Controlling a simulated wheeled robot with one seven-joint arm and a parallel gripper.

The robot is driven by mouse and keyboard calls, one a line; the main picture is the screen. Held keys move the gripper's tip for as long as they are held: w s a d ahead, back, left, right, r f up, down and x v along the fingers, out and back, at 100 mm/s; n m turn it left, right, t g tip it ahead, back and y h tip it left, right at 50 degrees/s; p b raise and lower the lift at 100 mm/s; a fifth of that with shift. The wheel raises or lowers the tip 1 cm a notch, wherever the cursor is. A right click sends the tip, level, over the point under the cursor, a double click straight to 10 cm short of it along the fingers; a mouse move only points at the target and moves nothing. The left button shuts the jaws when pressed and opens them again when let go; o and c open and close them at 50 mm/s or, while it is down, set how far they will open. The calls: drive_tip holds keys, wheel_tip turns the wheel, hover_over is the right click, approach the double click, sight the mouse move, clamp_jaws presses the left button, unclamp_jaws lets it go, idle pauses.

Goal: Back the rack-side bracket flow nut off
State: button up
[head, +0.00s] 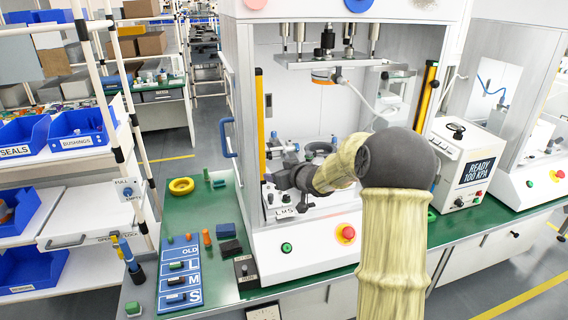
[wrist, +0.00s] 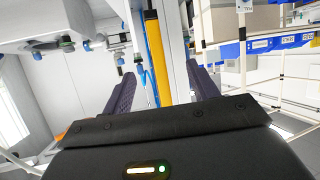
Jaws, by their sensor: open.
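My gripper (wrist: 163,85) is open in the wrist view, its two dark ribbed fingers wide apart with nothing held between them. In the head view my gripper (head: 272,178) is at the left side of the press opening, low and near the yellow post. Several small blue and dark fittings (wrist: 86,46) hang under a pale plate at the upper left of the wrist view, beyond the left finger and apart from it. I cannot tell which of them, if any, is the rack-side bracket flow nut. In the head view my arm hides part of the press interior.
A yellow vertical post (wrist: 158,62) stands beyond the finger gap; it also shows in the head view (head: 260,115). The press (head: 310,248) has a red button (head: 346,233). Racks with blue bins (head: 82,130) stand left. A blue marked board (head: 180,276) lies on the green bench.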

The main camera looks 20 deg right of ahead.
drive_tip(key=s+a+f+m+g+h, duration=0.1)
drive_tip(key=s+a+f+g, duration=0.1)
drive_tip(key=s, duration=1)
drive_tip(key=s+a+f+m+g+h, duration=0.1)
drive_tip(key=s+f+g, duration=0.3)
drive_tip(key=s, duration=0.7)
drive_tip(key=s+a+f+m+g+h, duration=0.1)
drive_tip(key=s+a+f+g, duration=0.2)
drive_tip(key=s, duration=0.9)
drive_tip(key=shift+s+a+m+g+h, duration=0.3)
drive_tip(key=shift+s+g, duration=0.05)
drive_tip(key=shift+g, duration=0.25)
